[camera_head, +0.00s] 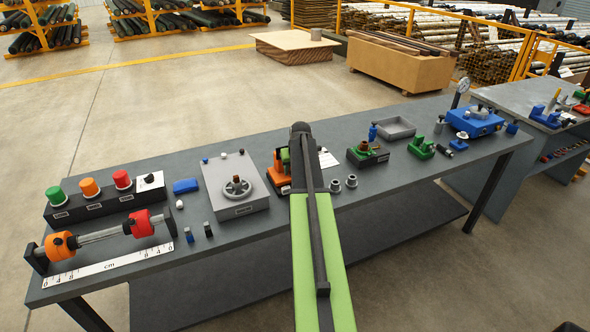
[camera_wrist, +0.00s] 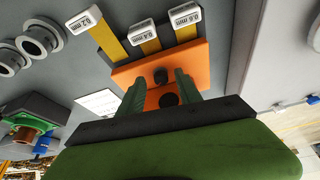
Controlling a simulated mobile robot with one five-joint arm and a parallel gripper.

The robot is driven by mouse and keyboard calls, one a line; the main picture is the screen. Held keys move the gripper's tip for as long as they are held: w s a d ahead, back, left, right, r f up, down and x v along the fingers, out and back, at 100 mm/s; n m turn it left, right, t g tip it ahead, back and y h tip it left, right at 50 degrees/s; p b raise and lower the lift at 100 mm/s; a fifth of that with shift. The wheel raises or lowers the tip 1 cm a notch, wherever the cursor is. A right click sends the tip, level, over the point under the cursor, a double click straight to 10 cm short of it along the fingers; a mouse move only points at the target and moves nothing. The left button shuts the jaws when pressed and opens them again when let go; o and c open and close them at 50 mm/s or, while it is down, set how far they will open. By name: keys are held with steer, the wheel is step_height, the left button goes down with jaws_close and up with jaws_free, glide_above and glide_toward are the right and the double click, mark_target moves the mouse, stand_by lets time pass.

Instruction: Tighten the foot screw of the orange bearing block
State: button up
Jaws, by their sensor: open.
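The orange bearing block (camera_wrist: 130,76) fills the middle of the wrist view. Two dark round parts show on it, an upper one (camera_wrist: 160,76) and a lower one (camera_wrist: 168,99); I cannot tell which is the foot screw. My gripper (camera_wrist: 159,82) is open, with its green fingers on either side of these dark parts; contact cannot be told. In the head view the orange block (camera_head: 277,178) stands on the bench, partly hidden by my arm and gripper.
Three yellow strips with white tags (camera_wrist: 186,14) lie beside the block, marked 0.2, 0.4 and 0.6 mm. A grey box with a handwheel (camera_head: 237,187) stands close on the left. Grey rings (camera_head: 335,186) and a dark block with a green part (camera_head: 367,154) are to the right.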

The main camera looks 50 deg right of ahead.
steer(key=p+v, duration=1.6)
steer(key=v, duration=0.1)
steer(key=shift+r, duration=0.2)
